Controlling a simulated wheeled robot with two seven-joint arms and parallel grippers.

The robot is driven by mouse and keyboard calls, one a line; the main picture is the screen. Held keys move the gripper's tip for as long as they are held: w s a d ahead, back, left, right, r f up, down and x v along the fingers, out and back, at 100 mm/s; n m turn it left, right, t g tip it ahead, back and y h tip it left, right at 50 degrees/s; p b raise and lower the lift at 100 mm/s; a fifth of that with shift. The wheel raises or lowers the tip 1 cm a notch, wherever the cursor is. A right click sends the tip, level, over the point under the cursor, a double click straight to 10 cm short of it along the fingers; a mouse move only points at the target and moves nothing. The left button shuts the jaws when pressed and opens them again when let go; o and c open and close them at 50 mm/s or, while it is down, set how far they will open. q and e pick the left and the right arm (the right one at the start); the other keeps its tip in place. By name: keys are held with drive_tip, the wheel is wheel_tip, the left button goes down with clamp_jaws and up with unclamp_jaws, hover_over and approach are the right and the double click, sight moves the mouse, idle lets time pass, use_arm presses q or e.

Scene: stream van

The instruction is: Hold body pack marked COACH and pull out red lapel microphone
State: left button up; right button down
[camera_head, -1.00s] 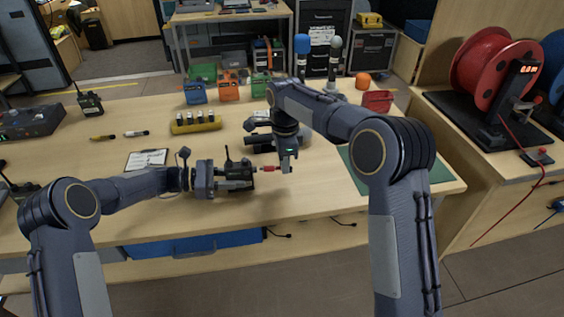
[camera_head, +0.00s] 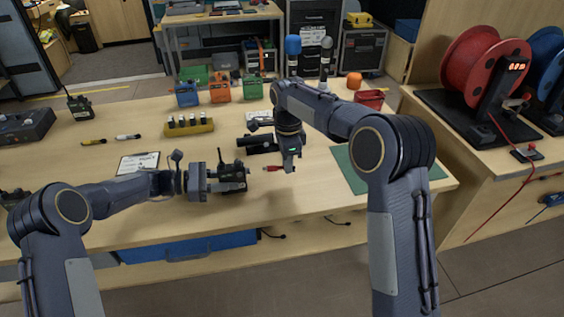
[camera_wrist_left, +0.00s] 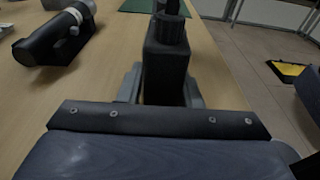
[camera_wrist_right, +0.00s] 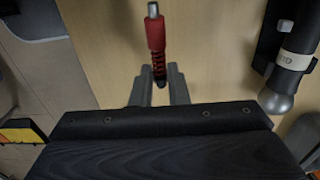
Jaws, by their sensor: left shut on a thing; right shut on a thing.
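The black body pack (camera_head: 232,174) has a short antenna and is held over the near part of the table; no COACH marking can be read. My left gripper (camera_head: 214,178) is shut on it. In the left wrist view the pack (camera_wrist_left: 166,62) stands between the fingers. The red lapel microphone plug (camera_head: 271,169) is to the right of the pack, with a small gap between them. My right gripper (camera_head: 288,167) is shut on it. In the right wrist view the red plug (camera_wrist_right: 155,36) has a silver tip pointing away from the fingers; its cable is mostly hidden.
A black cylindrical microphone (camera_head: 258,145) lies just behind the right gripper. A yellow holder (camera_head: 188,129) with several capsules, a clipboard (camera_head: 138,163) and a green mat (camera_head: 352,172) lie around. Red and blue cable reels stand at right. The table front between the arms is clear.

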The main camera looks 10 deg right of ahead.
idle(0.3)
use_arm(q)
drive_tip(key=o, duration=1.1)
drive_tip(key=a, duration=0.4)
drive_tip(key=a+r, duration=0.1)
drive_tip(key=a, duration=0.6)
drive_tip(key=shift+a+r, duration=0.3)
drive_tip(key=shift+r, duration=0.05)
drive_tip(key=shift+a, duration=0.2)
